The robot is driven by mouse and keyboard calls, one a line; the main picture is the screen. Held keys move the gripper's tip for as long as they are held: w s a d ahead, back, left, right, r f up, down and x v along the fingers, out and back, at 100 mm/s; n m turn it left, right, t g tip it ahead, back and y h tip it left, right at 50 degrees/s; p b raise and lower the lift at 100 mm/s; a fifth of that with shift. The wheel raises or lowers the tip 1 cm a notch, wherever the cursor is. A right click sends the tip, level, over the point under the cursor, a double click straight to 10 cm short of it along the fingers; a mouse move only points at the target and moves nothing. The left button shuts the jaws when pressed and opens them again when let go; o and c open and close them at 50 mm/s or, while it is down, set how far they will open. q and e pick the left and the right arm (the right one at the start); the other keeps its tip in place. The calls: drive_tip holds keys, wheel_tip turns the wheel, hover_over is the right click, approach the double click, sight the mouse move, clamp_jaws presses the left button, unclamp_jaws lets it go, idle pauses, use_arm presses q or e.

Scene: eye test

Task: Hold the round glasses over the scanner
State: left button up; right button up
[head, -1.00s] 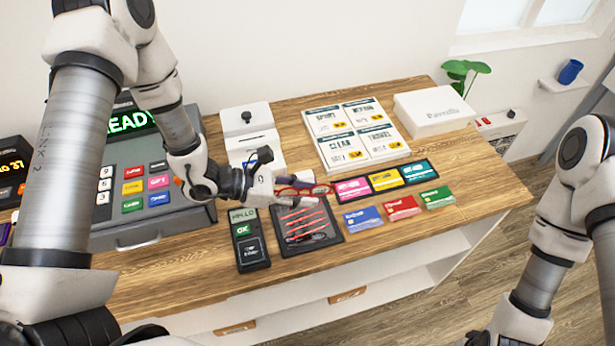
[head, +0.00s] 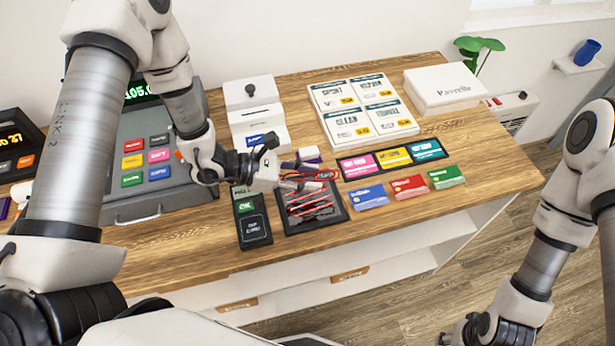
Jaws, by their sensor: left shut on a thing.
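My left gripper (head: 296,180) is shut on the red-rimmed glasses (head: 325,174). It holds them near the back edge of the scanner (head: 334,214), a dark square plate with red slanting lines on its face. The glasses show as a thin red frame to the right of the fingers, partly hidden by them. They look raised off the plate, but the exact height cannot be told. My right gripper (head: 478,328) shows only in part at the bottom right edge, away from the counter; its fingers cannot be made out.
A card terminal (head: 252,222) lies left of the scanner. Blue, red and green cards (head: 408,187) lie to its right, below a dark strip (head: 391,158) of coloured cards. A purple-and-white object (head: 308,154) is behind my gripper. The register (head: 150,200) stands left. Bare wood lies along the front.

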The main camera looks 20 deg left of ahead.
use_arm(q)
drive_tip(key=r, duration=0.1)
drive_tip(key=r+p, duration=0.1)
drive_tip(key=r, duration=0.1)
drive_tip(key=shift+s+r, duration=0.25)
drive_tip(key=shift+r, duration=0.1)
drive_tip(key=shift+s, duration=0.2)
drive_tip(key=s+d+r+p, duration=0.1)
drive_tip(key=s+d+p, duration=0.1)
drive_tip(key=s, duration=0.5)
drive_tip(key=s+d+r+p, duration=0.1)
drive_tip(key=s+d+p, duration=0.1)
drive_tip(key=s+p, duration=0.2)
drive_tip(key=s, duration=0.2)
drive_tip(key=shift+s+r+p, duration=0.25)
drive_tip(key=shift+s+p, duration=0.1)
drive_tip(key=shift+p, duration=0.05)
use_arm(e)
wheel_tip(320, 180, up, 9)
drive_tip(key=shift+s+f, duration=0.15)
drive_tip(key=shift+f, duration=0.05)
